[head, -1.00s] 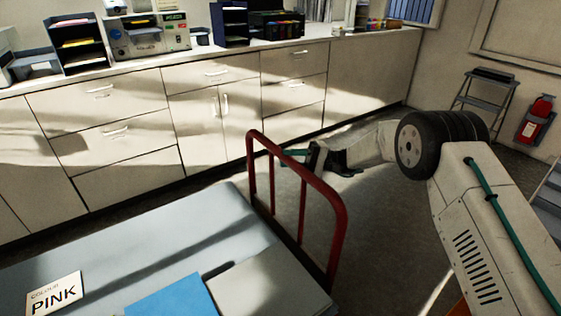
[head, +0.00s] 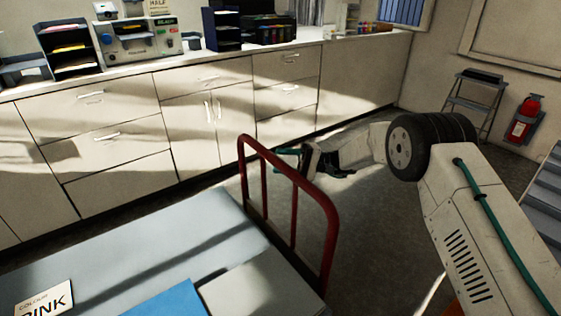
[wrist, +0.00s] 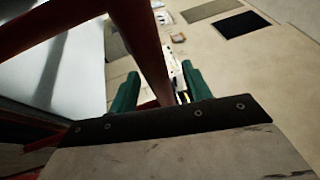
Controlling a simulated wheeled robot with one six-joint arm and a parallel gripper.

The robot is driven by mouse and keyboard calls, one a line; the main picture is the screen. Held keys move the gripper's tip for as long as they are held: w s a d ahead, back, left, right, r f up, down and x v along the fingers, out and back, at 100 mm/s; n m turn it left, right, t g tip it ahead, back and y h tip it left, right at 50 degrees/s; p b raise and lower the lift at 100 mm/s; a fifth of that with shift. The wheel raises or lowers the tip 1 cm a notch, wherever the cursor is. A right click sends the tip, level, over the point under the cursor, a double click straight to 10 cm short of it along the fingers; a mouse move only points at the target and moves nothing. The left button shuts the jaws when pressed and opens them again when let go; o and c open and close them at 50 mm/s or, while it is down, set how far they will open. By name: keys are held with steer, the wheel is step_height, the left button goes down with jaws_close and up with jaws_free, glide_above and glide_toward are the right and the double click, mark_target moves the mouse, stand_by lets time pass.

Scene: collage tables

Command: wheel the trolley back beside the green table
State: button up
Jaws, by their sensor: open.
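In the wrist view, a red bar (wrist: 142,45) runs between the green fingers of my gripper (wrist: 160,90). The fingers are apart, with a gap beside the bar. No green table is in view.
A card reading PINK (head: 43,300), a blue sheet (head: 165,300) and a grey sheet (head: 255,290) lie on the grey top. A long cream cabinet (head: 120,130) lines the back wall. A step stool (head: 470,105) and red extinguisher (head: 523,120) stand right. Dark floor lies clear between.

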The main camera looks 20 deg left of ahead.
steer(key=v, duration=0.6)
steer(key=shift+w+d, duration=0.2)
steer(key=shift+d, duration=0.1)
